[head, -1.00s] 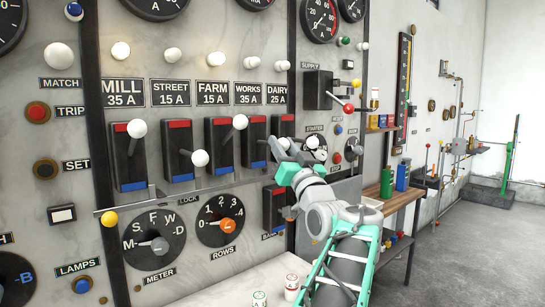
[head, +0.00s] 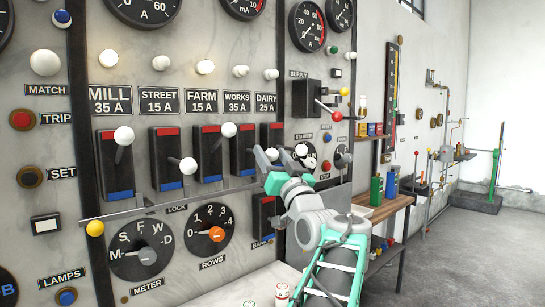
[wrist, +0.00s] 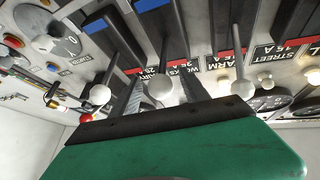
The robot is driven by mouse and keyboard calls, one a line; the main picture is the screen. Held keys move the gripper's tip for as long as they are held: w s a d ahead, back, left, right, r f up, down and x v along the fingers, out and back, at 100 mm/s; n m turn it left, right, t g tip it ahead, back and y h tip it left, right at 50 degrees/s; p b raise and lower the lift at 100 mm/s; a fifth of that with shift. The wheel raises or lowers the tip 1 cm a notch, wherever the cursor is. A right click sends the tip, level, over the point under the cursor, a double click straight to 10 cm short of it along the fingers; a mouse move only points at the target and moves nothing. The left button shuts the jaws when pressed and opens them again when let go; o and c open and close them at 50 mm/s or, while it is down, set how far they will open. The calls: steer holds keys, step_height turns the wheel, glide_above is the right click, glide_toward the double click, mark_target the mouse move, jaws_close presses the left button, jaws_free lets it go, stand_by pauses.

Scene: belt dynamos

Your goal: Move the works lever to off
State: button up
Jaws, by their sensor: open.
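The works switch (head: 243,150) is a dark upright block with a red top and blue foot, below the "WORKS 35 A" label. My gripper (head: 270,156) is open in front of the works and dairy switches. In the wrist view my gripper (wrist: 163,92) has its two dark fingers apart, one on each side of a white ball knob (wrist: 160,88), apparently the works lever's. I cannot tell whether the fingers touch it.
The farm lever knob (head: 229,129) stands close left of the works switch. Another white knob (head: 301,150) is just right of my gripper, apparently the dairy lever's. The street knob (head: 188,165) is further left. A table with bottles (head: 377,190) stands at the right.

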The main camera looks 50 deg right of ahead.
steer(key=b+v, duration=0.2)
steer(key=v, duration=0.6)
steer(key=shift+d, duration=0.15)
